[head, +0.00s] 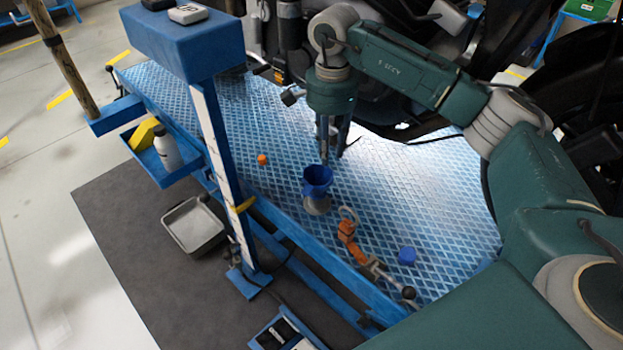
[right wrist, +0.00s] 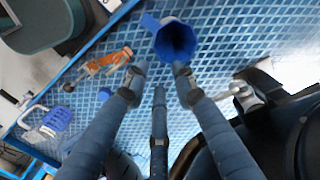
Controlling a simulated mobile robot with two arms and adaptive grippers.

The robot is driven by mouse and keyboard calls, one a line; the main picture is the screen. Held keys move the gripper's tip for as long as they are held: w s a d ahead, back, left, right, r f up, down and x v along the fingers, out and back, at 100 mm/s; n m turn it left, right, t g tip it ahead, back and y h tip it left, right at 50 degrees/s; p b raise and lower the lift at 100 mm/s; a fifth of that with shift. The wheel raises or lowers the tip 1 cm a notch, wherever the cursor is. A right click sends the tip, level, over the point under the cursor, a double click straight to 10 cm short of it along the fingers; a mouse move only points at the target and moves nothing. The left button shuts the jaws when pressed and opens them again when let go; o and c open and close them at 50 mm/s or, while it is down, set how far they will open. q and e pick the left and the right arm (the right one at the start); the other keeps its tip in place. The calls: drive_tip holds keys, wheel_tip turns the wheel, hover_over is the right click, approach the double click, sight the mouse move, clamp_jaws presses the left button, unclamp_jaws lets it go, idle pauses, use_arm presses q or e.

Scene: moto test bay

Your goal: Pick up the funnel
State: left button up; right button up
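The blue funnel (head: 317,177) is on the blue diamond-plate platform (head: 420,185), its wide mouth facing up. A grey round shape shows just below it; I cannot tell whether it belongs to the funnel. My right gripper (head: 333,155) points down just behind the funnel in the head view. In the right wrist view the funnel (right wrist: 176,42) lies just beyond the fingertips, and the fingers of the right gripper (right wrist: 160,78) are spread with nothing between them. Contact with the funnel is not clear. My left gripper is in neither view.
An orange tool with a metal ring (head: 347,232) lies in front of the funnel. A blue cap (head: 407,256) and a small orange piece (head: 262,160) also sit on the platform. A blue post (head: 215,130) stands left. A dark motorcycle (head: 400,105) is behind.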

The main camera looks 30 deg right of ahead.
hover_over(328, 185)
wheel_tip(328, 185, down, 4)
drive_tip(key=shift+w+d+f, duration=0.1)
drive_tip(key=shift+f, duration=0.55)
wheel_tip(328, 185, down, 4)
drive_tip(key=shift+f+b, duration=0.25)
drive_tip(key=shift+b, duration=0.25)
drive_tip(key=shift+w, duration=0.1)
clamp_jaws()
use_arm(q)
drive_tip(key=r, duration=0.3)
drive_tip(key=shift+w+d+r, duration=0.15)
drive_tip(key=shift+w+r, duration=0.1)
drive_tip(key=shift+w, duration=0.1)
